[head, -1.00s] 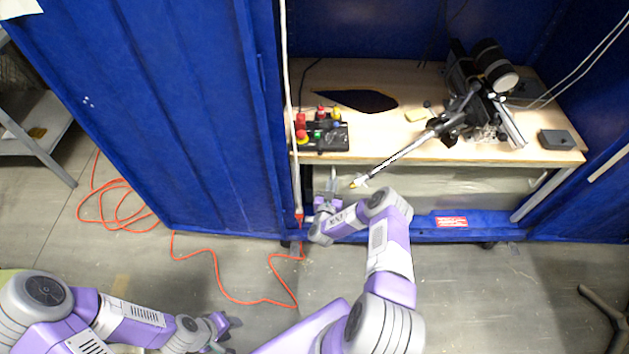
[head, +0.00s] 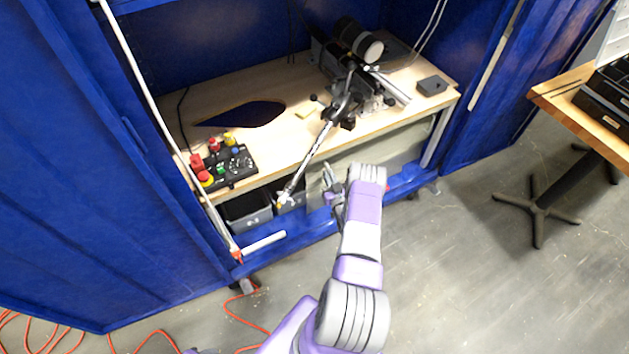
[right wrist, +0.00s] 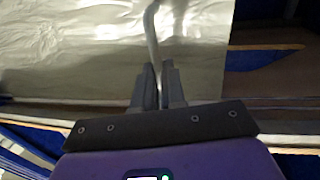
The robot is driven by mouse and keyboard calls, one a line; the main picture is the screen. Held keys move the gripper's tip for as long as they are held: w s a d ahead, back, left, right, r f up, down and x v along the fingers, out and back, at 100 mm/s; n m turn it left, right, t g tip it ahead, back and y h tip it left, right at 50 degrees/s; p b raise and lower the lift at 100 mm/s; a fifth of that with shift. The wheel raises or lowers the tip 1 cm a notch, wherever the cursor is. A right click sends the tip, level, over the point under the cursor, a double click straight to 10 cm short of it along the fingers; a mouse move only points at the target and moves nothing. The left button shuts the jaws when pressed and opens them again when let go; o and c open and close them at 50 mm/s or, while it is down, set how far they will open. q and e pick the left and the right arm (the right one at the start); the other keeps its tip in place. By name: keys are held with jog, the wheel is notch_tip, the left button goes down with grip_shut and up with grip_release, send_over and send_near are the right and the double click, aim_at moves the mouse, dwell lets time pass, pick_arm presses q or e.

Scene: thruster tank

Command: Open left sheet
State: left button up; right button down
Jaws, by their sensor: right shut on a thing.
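A pale, wrinkled sheet (head: 398,142) hangs below the front of the wooden workbench. It fills much of the right wrist view (right wrist: 70,40). My right gripper (head: 331,182) is at the front of the bench, by the left part of the sheet. To the left of the gripper the space under the bench is uncovered and dark bins (head: 246,210) show. I cannot tell where one sheet ends and another begins. My left gripper is out of view.
The workbench (head: 290,130) carries a black-and-silver device (head: 350,70) and a control box with colored buttons (head: 228,168). A metal rod (head: 312,155) juts over its front edge. A second wooden table (head: 572,88) stands right.

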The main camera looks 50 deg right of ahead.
jog(key=shift+s+d+f, duration=0.1)
jog(key=shift+s+d, duration=0.2)
jog(key=shift+d, duration=0.35)
jog(key=c, duration=1.2)
grip_release()
jog(key=p+v, duration=0.2)
jog(key=v, duration=0.5)
jog(key=shift+s+a, duration=0.15)
jog(key=shift+s, duration=0.1)
